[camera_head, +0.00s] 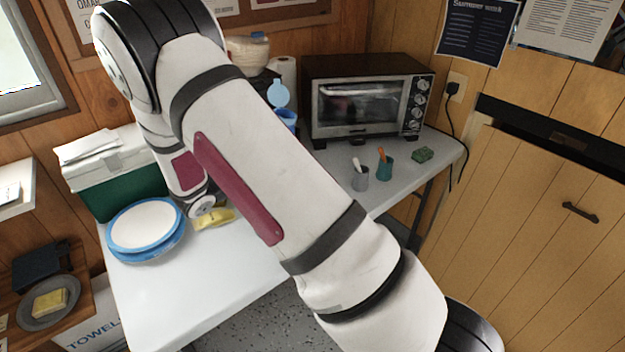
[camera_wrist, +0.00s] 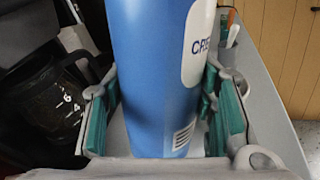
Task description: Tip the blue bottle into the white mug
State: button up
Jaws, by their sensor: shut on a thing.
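The blue bottle (camera_wrist: 150,70) fills the middle of the wrist view, with a white label panel reading "CRE" and a barcode low on its side. My gripper (camera_wrist: 163,108) is shut on it, with teal pads on either side. The bottle's top is outside the wrist view. In the head view my arm hides the gripper; a blue body (camera_head: 288,118) with a pale blue round piece above it shows beside the arm, and I cannot tell whether it is the bottle.
A dark carafe (camera_wrist: 50,100) with white numbers stands left of the bottle. The toaster oven (camera_head: 368,100) is at the back of the table (camera_head: 225,270). Grey (camera_head: 360,180) and teal (camera_head: 385,167) cups, a green sponge (camera_head: 422,155) and stacked plates (camera_head: 145,228) stand around. The front is clear.

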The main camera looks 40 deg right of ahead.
notch_tip(320, 180, down, 2)
jog(key=shift+f+m+y, duration=0.1)
jog(key=shift+m+y, duration=1.1)
jog(key=shift+m, duration=0.1)
jog(key=shift+w+f+m+t+y+p, duration=0.1)
jog(key=shift+f+m+t+y+p, duration=0.05)
jog(key=shift+m+t+y+p, duration=0.2)
jog(key=shift+w+a+m+y, duration=0.1)
jog(key=shift+a+m+y, duration=0.15)
jog(key=shift+m+y, duration=0.15)
jog(key=shift+w+a+r+m+t+y+p, duration=0.25)
jog(key=shift+r+t+y+p, duration=0.15)
jog(key=shift+p, duration=0.35)
jog(key=shift+w+a+f+m+y, duration=0.15)
jog(key=shift+f+m+y, duration=0.1)
jog(key=shift+f+y, duration=0.1)
jog(key=shift+w+a+f+m+y, duration=0.1)
jog(key=shift+a+f+m+y, duration=0.05)
jog(key=shift+f+m+y, duration=0.15)
jog(key=shift+a+r+t+y, duration=0.1)
jog(key=shift+r+t+y, duration=0.15)
jog(key=shift+t+y, duration=0.1)
jog(key=shift+w+a+m, duration=0.1)
jog(key=shift+m, duration=0.25)
jog(key=shift+f+t+y+b, duration=0.3)
jog(key=shift+y+b, duration=0.15)
